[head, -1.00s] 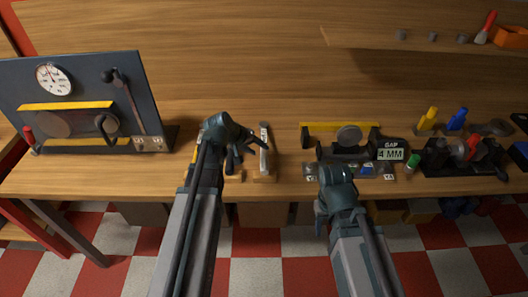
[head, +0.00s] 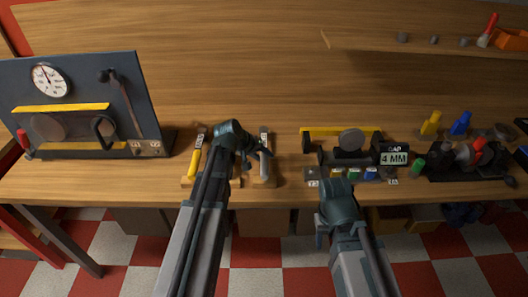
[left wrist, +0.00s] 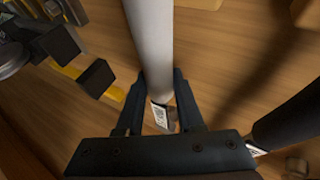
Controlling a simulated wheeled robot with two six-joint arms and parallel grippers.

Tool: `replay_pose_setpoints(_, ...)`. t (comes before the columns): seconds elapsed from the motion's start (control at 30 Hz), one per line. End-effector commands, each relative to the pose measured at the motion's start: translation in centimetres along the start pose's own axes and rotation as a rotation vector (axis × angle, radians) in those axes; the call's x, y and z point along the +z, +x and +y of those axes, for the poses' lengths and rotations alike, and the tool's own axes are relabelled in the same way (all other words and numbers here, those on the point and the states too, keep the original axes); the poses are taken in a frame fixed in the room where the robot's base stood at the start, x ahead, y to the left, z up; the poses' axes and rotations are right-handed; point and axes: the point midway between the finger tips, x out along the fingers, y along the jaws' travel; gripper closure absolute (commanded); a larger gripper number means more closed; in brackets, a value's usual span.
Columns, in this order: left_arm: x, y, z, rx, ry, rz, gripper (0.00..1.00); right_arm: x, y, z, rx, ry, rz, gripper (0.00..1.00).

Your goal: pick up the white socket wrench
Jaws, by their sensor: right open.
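The white socket wrench (head: 265,153) stands in a wooden holder (head: 264,182) near the middle of the bench. Its pale handle (left wrist: 152,40) fills the upper middle of the left wrist view, with a label tag at its lower end. My left gripper (head: 262,150) is right beside the wrench in the head view. In the left wrist view its two fingers (left wrist: 160,88) lie either side of the handle; whether they touch it I cannot tell. My right gripper (head: 321,232) hangs open and empty at the front edge, away from the wrench.
A yellow-handled tool (head: 195,162) stands left of my left arm. A dark rod (left wrist: 290,120) is close at the right of the wrist view. A gauge fixture (head: 350,140) with a "GAP 4 MM" display (head: 394,155) stands to the right. A dark panel (head: 85,105) stands left.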

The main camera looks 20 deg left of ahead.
Motion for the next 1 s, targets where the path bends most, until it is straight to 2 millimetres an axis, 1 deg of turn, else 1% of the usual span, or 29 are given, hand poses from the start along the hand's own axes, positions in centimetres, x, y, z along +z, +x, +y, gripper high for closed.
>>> replay_pose_setpoints(0.03,0.0,0.0,0.0,0.000,0.000,0.000,0.75,0.0,0.0,0.0,0.000,0.000,0.000,0.50)
replay_pose_setpoints(0.17,0.0,0.0,0.0,0.000,0.000,0.000,0.99,0.0,0.0,0.0,0.000,0.000,0.000,0.50)
replay_pose_setpoints(0.2,0.0,0.0,0.0,0.000,0.000,0.000,1.00,0.0,0.0,0.0,0.000,0.000,0.000,0.50)
replay_pose_setpoints(0.67,-0.1,-0.2,0.1,0.001,0.000,0.001,1.00,0.0,-0.3,0.0,0.000,0.000,0.000,0.50)
replay_pose_setpoints(0.87,-0.6,-1.3,0.8,0.001,0.000,0.001,1.00,0.1,-1.6,0.1,0.000,0.000,0.000,0.50)
replay_pose_setpoints(1.0,-1.1,-2.7,1.7,0.001,0.000,0.001,1.00,0.2,-3.3,0.3,0.000,0.000,0.000,0.50)
